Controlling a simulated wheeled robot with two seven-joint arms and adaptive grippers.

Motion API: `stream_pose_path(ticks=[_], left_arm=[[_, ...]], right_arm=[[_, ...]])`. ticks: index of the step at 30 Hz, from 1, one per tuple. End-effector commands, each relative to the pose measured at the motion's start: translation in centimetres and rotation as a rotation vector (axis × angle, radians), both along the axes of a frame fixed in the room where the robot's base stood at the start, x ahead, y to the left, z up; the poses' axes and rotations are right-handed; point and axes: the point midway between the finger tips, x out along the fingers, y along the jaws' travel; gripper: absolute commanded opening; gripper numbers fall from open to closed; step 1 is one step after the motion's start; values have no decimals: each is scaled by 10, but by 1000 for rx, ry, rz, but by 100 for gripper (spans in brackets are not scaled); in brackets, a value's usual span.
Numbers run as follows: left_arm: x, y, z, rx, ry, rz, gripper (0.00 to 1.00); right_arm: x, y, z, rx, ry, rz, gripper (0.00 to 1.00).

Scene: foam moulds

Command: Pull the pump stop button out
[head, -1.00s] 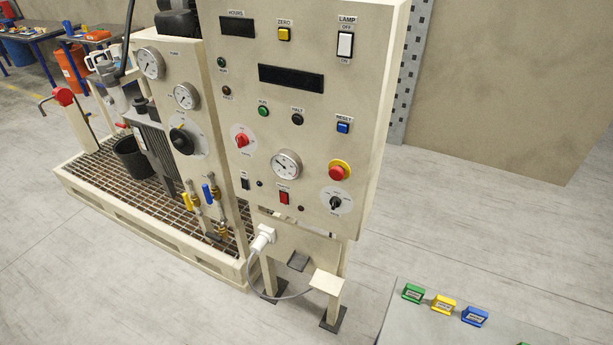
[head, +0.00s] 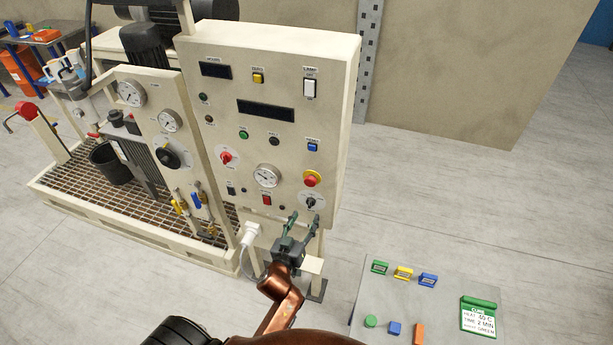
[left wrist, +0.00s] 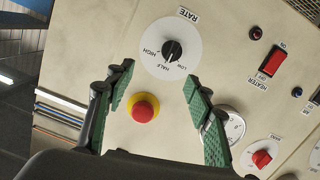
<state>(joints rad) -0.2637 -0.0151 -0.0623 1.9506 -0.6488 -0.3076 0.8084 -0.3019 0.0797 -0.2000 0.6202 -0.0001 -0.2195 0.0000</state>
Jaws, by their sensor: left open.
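The pump stop button is a red mushroom head on a yellow ring (head: 312,178), at the lower right of the cream control panel (head: 273,100). It also shows in the left wrist view as a red cap (left wrist: 145,108) between the green-padded fingers. My left gripper (head: 303,221) is open and empty. In the head view its fingertips are below the button, over the panel's lower edge and the black rate knob (head: 311,202). The left wrist view shows the fingers on either side of the button, with no contact visible. My right gripper is in neither view.
The rate knob (left wrist: 172,50) is close beside the button. A gauge (head: 267,176), a red heater switch (head: 267,200) and a white plug (head: 250,234) are nearby. A grey table (head: 345,310) with coloured blocks stands at the lower right. Floor is clear right of the panel.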

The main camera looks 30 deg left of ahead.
Motion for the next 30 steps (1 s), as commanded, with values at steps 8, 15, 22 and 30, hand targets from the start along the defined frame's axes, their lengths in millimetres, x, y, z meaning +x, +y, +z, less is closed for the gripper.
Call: stream_pose_path(ticks=[8, 15, 22, 30], left_arm=[[-5, 10, 96, -17, -132, 36, 48], [28, 17, 98, -14, -135, 34, 48], [58, 24, 96, -14, -134, 34, 48], [68, 27, 95, -15, -133, 36, 48]], right_arm=[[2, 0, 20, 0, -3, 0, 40], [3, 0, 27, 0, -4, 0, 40], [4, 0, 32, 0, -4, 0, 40], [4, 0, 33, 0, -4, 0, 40]])
